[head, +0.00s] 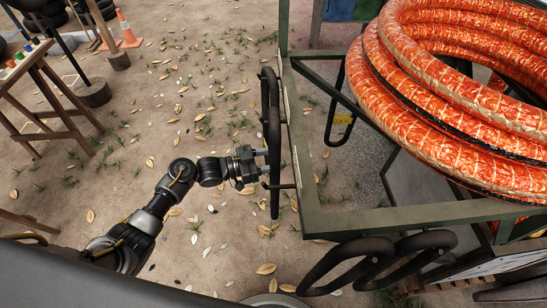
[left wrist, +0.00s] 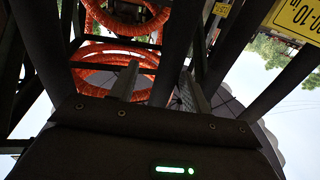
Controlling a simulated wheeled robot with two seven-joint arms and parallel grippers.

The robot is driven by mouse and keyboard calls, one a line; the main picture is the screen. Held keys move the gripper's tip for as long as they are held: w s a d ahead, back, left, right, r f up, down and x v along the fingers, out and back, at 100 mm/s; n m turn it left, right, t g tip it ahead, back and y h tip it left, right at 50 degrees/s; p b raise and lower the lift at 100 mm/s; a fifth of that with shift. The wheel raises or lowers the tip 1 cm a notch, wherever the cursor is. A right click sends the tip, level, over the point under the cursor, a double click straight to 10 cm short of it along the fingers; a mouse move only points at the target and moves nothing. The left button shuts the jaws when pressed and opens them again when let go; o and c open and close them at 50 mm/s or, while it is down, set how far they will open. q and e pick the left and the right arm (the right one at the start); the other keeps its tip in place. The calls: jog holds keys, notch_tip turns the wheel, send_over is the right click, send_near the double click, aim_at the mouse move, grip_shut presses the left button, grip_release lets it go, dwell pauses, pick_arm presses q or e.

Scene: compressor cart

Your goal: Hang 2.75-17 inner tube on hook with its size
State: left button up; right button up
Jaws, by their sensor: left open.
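Black inner tubes hang on the green cart frame (head: 301,150). One tube (head: 271,120) hangs on its left side, seen nearly edge-on; two more tubes (head: 345,262) (head: 425,240) hang at its near side. My left gripper (head: 264,160) is at the left-side tube, level with its middle. In the left wrist view its two fingers (left wrist: 160,88) are apart, with dark bands behind them; I cannot tell whether tube lies between them. A smaller yellow tag (left wrist: 222,9) is unreadable. No 2.75-17 marking is readable. My right gripper is out of view.
Orange hose coils (head: 440,110) sit on the cart. Another yellow tag (head: 343,118) shows inside the frame. A wooden bench (head: 45,105) and an orange cone (head: 127,30) stand at left. Leaf-strewn ground (head: 205,110) left of the cart is open.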

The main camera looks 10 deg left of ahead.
pick_arm(q)
jog(key=b+v, duration=0.1)
jog(key=v, duration=0.9)
jog(key=shift+a, duration=0.3)
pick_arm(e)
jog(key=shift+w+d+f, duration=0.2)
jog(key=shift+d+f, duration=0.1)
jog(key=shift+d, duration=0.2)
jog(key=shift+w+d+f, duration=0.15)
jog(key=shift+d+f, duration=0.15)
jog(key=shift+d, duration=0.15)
pick_arm(q)
jog(key=shift+s, duration=0.1)
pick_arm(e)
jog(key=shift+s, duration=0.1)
